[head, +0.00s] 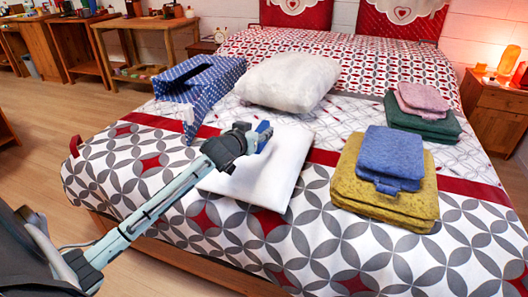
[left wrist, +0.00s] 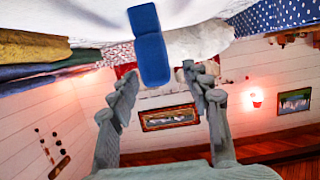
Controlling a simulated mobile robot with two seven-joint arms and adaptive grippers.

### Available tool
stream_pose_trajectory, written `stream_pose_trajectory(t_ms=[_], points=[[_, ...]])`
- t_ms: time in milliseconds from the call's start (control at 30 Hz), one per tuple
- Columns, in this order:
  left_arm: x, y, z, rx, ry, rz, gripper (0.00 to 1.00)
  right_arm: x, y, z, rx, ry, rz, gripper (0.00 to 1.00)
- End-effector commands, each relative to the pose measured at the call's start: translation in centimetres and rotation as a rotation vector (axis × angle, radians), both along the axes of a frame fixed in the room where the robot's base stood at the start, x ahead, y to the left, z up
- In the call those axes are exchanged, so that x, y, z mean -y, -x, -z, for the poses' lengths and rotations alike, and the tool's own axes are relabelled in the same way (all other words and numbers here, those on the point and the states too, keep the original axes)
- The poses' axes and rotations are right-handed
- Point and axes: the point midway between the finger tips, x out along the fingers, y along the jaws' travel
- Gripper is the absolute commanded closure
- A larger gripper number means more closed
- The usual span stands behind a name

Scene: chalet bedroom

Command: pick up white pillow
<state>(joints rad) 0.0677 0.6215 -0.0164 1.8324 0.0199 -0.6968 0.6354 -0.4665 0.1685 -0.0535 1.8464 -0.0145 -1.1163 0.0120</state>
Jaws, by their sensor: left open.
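A puffy white pillow (head: 289,82) lies on the bed, towards the headboard. A flatter white square piece (head: 285,165), a pillow or folded cloth, lies nearer the front. My left gripper (head: 256,138) is above this flat piece, short of the puffy pillow. In the left wrist view its fingers (left wrist: 160,88) are spread apart, with no white cloth between them. A small blue object (head: 264,128) shows at the fingertips; it also shows in the left wrist view (left wrist: 150,45), and I cannot tell whether it touches them. My right gripper is not in view.
A blue dotted open box (head: 200,85) stands left of the puffy pillow. Yellow (head: 375,195) and blue (head: 392,153) folded cloths lie right; green (head: 420,120) and pink (head: 423,97) ones lie behind. A nightstand (head: 495,110) stands at right. Floor at left is clear.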

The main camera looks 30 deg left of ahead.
Motion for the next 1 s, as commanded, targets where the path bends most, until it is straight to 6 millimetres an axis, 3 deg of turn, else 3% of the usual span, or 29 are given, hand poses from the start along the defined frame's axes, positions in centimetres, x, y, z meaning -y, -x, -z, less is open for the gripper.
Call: stream_pose_trajectory(t_ms=[433,767,1000], points=[[-1.4,-5.6,1.7,0.001,-0.001,-0.001,0.52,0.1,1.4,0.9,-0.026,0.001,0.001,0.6],[-1.4,-6.3,2.0,0.001,-0.001,0.001,0.52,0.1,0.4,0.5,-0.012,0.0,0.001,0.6],[-1.4,-6.3,2.0,0.001,-0.001,0.001,0.81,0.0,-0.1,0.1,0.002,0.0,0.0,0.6]])
